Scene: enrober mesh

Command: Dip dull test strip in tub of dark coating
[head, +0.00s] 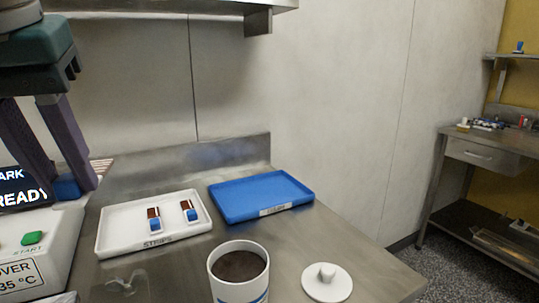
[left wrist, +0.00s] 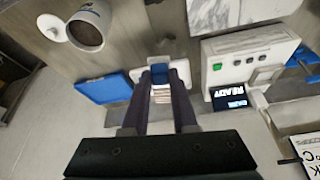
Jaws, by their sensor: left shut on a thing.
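My left gripper (head: 48,190) is at the left of the head view, shut on a test strip whose blue end (head: 67,187) shows at the fingertips. The blue end also shows in the left wrist view (left wrist: 181,68); the rest of the strip is hard to make out, so I cannot tell its finish. The white tub (head: 238,284) of dark coating (head: 239,265) stands open at the front, right of and apart from the gripper. Two brown strips with blue ends, a left one (head: 154,213) and a right one (head: 187,205), lie in the white tray (head: 115,244). My right gripper is not in view.
A blue tray (head: 255,194) lies right of the white tray. A white lid (head: 327,282) lies right of the tub. A white machine (head: 50,242) with a READY display (head: 22,190) and green button stands at the left. A shelf (head: 170,6) hangs above.

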